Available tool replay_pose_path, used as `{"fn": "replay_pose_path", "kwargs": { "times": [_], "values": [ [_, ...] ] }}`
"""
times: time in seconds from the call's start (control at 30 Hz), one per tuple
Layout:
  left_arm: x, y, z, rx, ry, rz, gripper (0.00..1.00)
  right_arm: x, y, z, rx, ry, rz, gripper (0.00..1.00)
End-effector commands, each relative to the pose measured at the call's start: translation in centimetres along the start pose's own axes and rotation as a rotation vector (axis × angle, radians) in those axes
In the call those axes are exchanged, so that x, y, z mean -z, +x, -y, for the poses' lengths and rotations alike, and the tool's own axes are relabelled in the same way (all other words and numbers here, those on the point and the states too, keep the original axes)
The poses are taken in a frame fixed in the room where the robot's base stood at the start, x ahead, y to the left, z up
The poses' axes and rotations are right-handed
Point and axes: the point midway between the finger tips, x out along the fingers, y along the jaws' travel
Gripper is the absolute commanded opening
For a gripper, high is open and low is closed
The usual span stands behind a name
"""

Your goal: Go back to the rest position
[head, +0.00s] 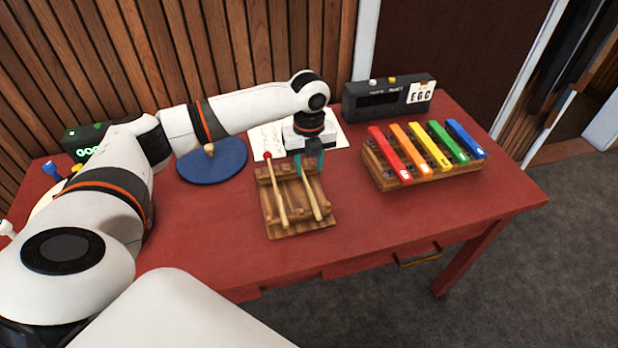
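My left gripper (311,169) hangs fingers-down over the back right of a wooden mallet rack (285,233). Its two teal fingers appear spread, with a gap between them. One mallet (276,190) with a red head lies along the left side of the rack, head toward the back. A second mallet (312,196) lies along the right side; its head end is hidden behind my gripper. I cannot tell whether the fingers touch it. My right gripper is out of view.
A xylophone with coloured bars (423,150) stands right of the rack on the red table (400,215). Behind are a black box with cards (388,97) and a white sheet (266,139). A blue round mat (213,163) lies left, under my arm. The front right tabletop is clear.

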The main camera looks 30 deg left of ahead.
Motion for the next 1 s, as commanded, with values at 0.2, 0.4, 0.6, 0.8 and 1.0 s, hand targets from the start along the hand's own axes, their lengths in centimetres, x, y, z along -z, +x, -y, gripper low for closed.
{"fn": "replay_pose_path", "kwargs": {
  "times": [0.2, 0.4, 0.6, 0.8, 1.0],
  "values": [
    [0.0, -3.2, 0.0, -0.002, 0.000, -0.001, 0.38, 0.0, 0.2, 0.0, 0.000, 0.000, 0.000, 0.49],
    [0.0, -4.0, 0.0, 0.000, 0.000, -0.001, 0.38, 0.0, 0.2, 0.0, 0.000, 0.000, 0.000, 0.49],
    [-1.4, -2.6, -0.5, -0.001, -0.011, 0.002, 0.38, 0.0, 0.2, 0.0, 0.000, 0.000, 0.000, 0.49],
    [-9.1, 3.4, -2.6, -0.054, -0.143, 0.019, 0.38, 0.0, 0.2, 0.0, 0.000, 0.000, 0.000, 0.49],
    [-18.1, 7.7, -3.1, -0.176, -0.456, 0.091, 0.38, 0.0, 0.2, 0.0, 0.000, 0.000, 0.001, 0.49]
  ]
}}
